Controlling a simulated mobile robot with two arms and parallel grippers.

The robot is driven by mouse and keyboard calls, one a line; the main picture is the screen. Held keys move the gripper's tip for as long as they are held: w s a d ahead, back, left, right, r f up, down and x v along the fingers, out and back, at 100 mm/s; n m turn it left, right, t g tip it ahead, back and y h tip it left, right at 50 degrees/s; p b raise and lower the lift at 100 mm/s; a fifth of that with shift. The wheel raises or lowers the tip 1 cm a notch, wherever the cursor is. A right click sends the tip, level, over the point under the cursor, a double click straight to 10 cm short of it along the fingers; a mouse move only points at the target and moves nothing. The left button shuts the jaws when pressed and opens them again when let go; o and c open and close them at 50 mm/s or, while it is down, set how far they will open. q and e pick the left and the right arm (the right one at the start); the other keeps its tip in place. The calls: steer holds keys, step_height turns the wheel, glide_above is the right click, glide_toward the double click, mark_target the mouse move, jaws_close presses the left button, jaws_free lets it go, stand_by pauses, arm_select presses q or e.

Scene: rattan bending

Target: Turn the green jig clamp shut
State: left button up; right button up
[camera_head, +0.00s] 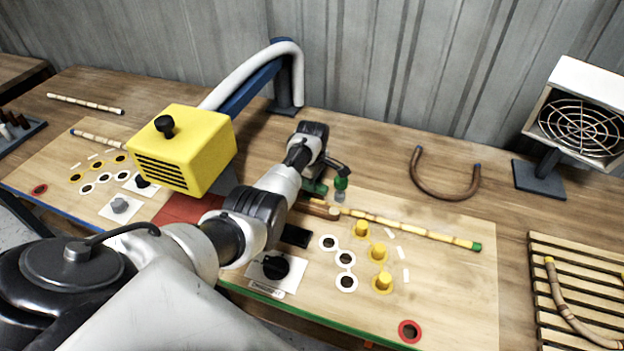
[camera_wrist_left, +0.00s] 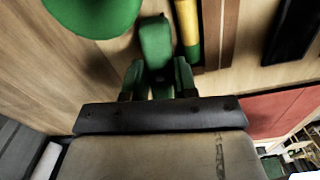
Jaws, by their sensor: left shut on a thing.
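The green jig clamp (camera_head: 314,187) is at the back of the right-hand board, partly hidden by my left arm. In the left wrist view its green lever (camera_wrist_left: 157,45) lies between the fingers of my left gripper (camera_wrist_left: 157,82), which is shut on it. In the head view the left gripper (camera_head: 333,169) is low over the clamp. A green knob (camera_head: 341,183) on a grey post stands just beside it and shows as a round green shape (camera_wrist_left: 92,14) in the wrist view. A rattan pole (camera_head: 415,229) with a green end lies by the clamp. My right gripper is not in view.
Yellow pegs (camera_head: 380,252) and white ring marks stand in front of the pole. A yellow vented box (camera_head: 185,150) hangs left of my arm. A bent rattan piece (camera_head: 445,190), a fan (camera_head: 578,120) and a slatted rack (camera_head: 590,300) are at right.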

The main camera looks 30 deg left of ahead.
arm_select(q)
steer(key=m+p, duration=0.1)
steer(key=m, duration=0.2)
steer(key=shift+r+m, duration=0.1)
steer(key=shift+m, duration=0.3)
steer(key=m, duration=0.4)
steer(key=m+p, duration=0.1)
steer(key=m, duration=0.3)
steer(key=shift+m, duration=2.2)
steer(key=o, duration=0.9)
